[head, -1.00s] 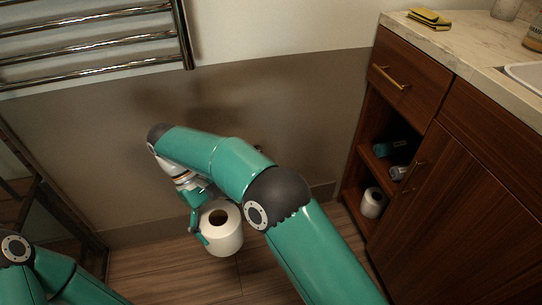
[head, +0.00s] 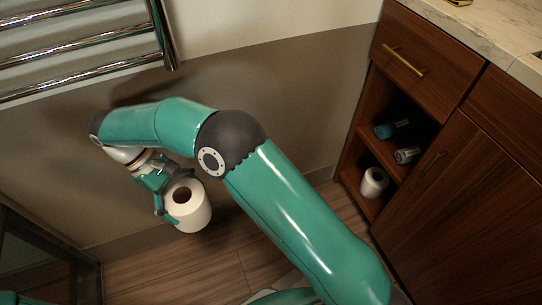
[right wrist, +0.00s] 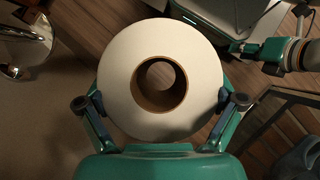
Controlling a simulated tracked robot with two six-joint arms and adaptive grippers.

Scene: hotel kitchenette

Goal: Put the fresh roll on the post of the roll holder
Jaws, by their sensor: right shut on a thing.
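My right gripper (head: 172,203) is shut on a white paper roll (head: 193,212), held above the floor near the wall. In the right wrist view, the two fingertips of my right gripper (right wrist: 161,103) press on opposite sides of the roll (right wrist: 118,88). Its cardboard core faces the camera and floor shows through it. A chrome fitting (right wrist: 12,71) shows at the left edge of that view; I cannot tell whether it is the roll holder. No holder post is clear in the head view. My left gripper (right wrist: 250,50) shows small at the upper right of the wrist view; its opening is unclear.
A wooden cabinet (head: 455,160) stands at the right. Its open shelves hold another white roll (head: 374,182) and two small containers (head: 392,129). A chrome towel rail (head: 80,55) is on the wall at upper left. A dark framed piece (head: 40,250) stands at lower left.

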